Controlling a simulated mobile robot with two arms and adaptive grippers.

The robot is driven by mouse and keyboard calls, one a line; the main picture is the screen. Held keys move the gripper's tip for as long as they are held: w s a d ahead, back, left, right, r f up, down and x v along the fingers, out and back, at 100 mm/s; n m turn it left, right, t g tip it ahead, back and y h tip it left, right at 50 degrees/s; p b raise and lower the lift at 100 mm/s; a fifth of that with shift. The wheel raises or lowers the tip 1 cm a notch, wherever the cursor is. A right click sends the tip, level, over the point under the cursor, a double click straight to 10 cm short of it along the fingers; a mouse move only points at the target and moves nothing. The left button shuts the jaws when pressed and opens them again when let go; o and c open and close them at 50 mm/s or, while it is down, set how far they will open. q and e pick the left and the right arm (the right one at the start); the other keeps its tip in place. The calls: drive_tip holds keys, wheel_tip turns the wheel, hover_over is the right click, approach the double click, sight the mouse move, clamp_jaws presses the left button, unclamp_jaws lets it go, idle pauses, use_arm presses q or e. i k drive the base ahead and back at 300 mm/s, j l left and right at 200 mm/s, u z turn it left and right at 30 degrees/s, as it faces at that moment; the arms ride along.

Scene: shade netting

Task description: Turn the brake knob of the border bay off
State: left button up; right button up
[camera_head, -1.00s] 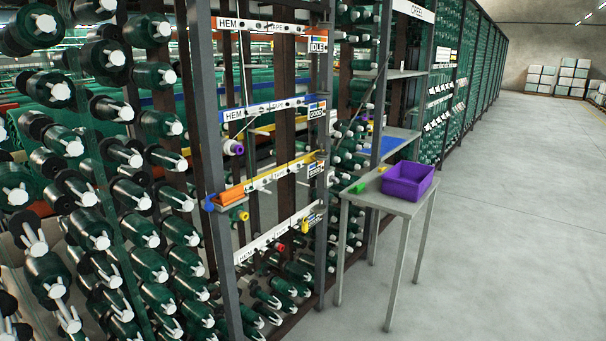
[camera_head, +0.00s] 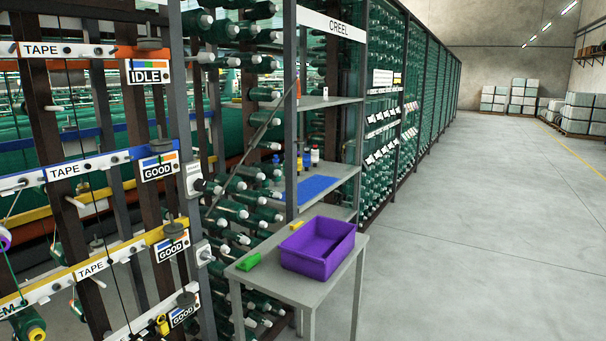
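No label reading "border" is legible in the head view, so I cannot tell which bay is the border bay. Rails marked TAPE cross the rack: an orange-striped rail (camera_head: 85,50), a blue-striped rail (camera_head: 95,163), a yellow-striped rail (camera_head: 125,254) and a lower white rail (camera_head: 140,323). An IDLE sign (camera_head: 149,72) hangs at the top rail and a GOOD sign (camera_head: 158,168) at the blue one. A grey box with a dark knob (camera_head: 197,185) sits on the post, and another box (camera_head: 203,253) is below it. Their settings are too small to read. Neither gripper is in view.
A grey table (camera_head: 290,287) holds a purple bin (camera_head: 318,247) and a green item (camera_head: 248,261), standing close to the rack's right post. A shelf unit marked CREEL (camera_head: 332,23) stands behind it. The floor (camera_head: 470,240) to the right is clear.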

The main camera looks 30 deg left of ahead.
sight(199, 184)
drive_tip(key=i+z, duration=0.25)
drive_tip(key=i, duration=1.55)
drive_tip(key=i+u, duration=0.25)
drive_tip(key=u, duration=0.15)
drive_tip(key=i+u, duration=0.55)
drive_tip(key=u, duration=0.25)
drive_tip(key=i+l+u, duration=0.25)
drive_tip(key=u, duration=0.15)
